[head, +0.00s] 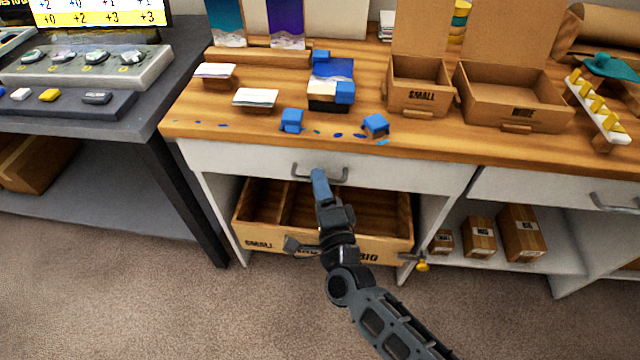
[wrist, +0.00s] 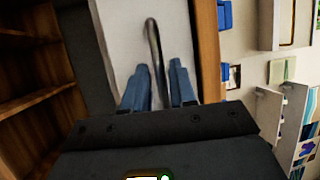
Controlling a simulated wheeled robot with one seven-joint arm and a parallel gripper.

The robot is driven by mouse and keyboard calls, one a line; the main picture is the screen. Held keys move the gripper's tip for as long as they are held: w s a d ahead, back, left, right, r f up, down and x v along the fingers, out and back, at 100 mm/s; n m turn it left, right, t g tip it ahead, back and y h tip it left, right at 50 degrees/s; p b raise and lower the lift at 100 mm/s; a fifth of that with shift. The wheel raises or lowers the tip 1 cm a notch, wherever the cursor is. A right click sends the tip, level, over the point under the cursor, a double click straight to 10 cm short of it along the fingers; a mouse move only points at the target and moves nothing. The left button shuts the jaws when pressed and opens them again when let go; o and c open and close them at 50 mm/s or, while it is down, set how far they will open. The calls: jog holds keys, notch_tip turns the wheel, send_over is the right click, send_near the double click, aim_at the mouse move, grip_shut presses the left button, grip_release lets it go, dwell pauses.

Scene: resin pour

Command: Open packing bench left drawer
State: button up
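The packing bench's left drawer has a white front (head: 245,160) under the wooden top and looks shut, flush with the bench. Its grey bar handle (head: 300,173) sits at the middle of the front. My gripper (head: 319,178) is at the handle, its blue fingers covering part of it in the head view. In the wrist view, the two blue fingers (wrist: 159,78) stand apart with the handle (wrist: 152,40) running between them. The drawer front (wrist: 122,35) fills the space behind. I cannot tell whether either finger touches the bar.
An open wooden bin (head: 256,243) with compartments stands below the drawer. The right drawer (head: 540,188) has its own handle. Blue blocks (head: 291,120) lie near the bench top's front edge. The carpet (head: 200,310) in front is clear.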

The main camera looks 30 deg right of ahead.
grip_shut()
jog(key=shift+s, duration=0.1)
dwell(0.3)
jog(key=s+a+p, duration=0.1)
jog(key=s+a, duration=1.2)
jog(key=s, duration=0.5)
jog(key=shift+a, duration=0.1)
jog(key=shift+o, duration=1.3)
grip_release()
jog(key=shift+s, duration=0.1)
